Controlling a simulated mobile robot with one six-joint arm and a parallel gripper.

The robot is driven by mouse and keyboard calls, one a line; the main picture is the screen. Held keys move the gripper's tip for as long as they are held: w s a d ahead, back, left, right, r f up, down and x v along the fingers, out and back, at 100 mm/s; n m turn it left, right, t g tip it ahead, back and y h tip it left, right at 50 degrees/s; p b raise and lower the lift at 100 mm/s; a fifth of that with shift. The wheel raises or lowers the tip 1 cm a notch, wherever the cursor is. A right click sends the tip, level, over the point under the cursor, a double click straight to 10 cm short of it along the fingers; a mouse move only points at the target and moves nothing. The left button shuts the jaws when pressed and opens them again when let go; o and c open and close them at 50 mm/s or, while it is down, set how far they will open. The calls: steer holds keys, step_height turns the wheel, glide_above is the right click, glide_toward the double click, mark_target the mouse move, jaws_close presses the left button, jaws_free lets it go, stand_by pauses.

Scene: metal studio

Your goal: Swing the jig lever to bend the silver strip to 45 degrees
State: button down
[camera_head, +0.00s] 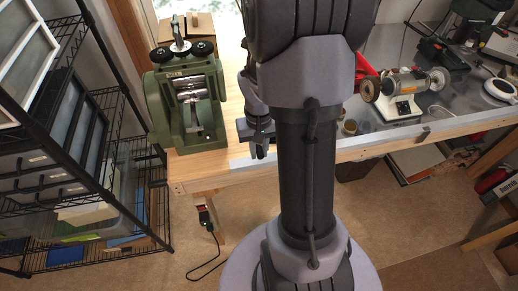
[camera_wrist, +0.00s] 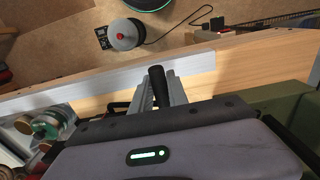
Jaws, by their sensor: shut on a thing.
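My gripper (camera_head: 258,148) is at the bench's front edge, right of the green rolling mill. In the wrist view my gripper (camera_wrist: 160,88) has its two grey fingers shut around a black cylindrical grip (camera_wrist: 157,78), which looks like the jig lever's handle. The grip points away from the palm, between the fingers. The jig body and the silver strip to be bent cannot be made out. My arm covers the middle of the bench in the head view, and my wrist covers the lower part of the wrist view.
A pale metal rail (camera_head: 376,139) runs along the wooden bench's front edge; it also shows in the wrist view (camera_wrist: 100,79). The green rolling mill (camera_head: 156,108) stands close on the left. A polishing motor (camera_head: 402,84) stands to the right. A black wire rack (camera_head: 107,92) is far left.

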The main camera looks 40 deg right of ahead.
steer(key=shift+w+a+r+p, duration=0.2)
steer(key=shift+r+p, duration=0.2)
steer(key=shift+r, duration=0.15)
steer(key=shift+w+a+r+p, duration=0.1)
steer(key=shift+a+r+p, duration=0.05)
steer(key=shift+r+p, duration=0.35)
steer(key=shift+w+a+r+p, duration=0.1)
steer(key=shift+a+r+p, duration=0.1)
steer(key=shift+r+p, duration=0.7)
steer(key=shift+r, duration=0.3)
steer(key=shift+r+p, duration=0.45)
steer(key=shift+r, duration=0.45)
